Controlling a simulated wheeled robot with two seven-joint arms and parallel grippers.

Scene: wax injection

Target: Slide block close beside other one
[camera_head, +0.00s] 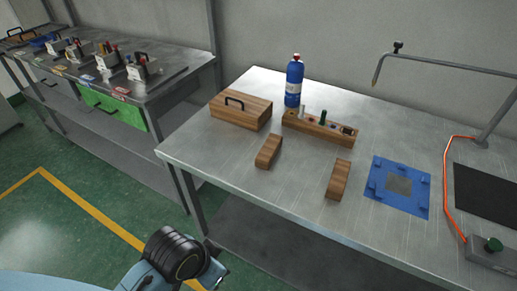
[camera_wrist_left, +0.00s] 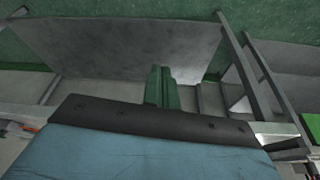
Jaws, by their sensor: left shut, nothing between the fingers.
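Two wooden blocks lie apart on the metal table in the head view. My left arm shows at the bottom of the head view, in front of and below the table, well away from both blocks. In the left wrist view my left gripper (camera_wrist_left: 162,74) shows its two green fingers together, with nothing between them. No block shows in that view. My right gripper is not in view.
Behind the blocks stand a wooden box with a handle (camera_head: 252,112), a wooden tool rack (camera_head: 310,128) and a blue bottle (camera_head: 294,84). A blue plate (camera_head: 385,188) lies right of the right block. An orange cable (camera_head: 446,190) runs farther right. The front table strip is clear.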

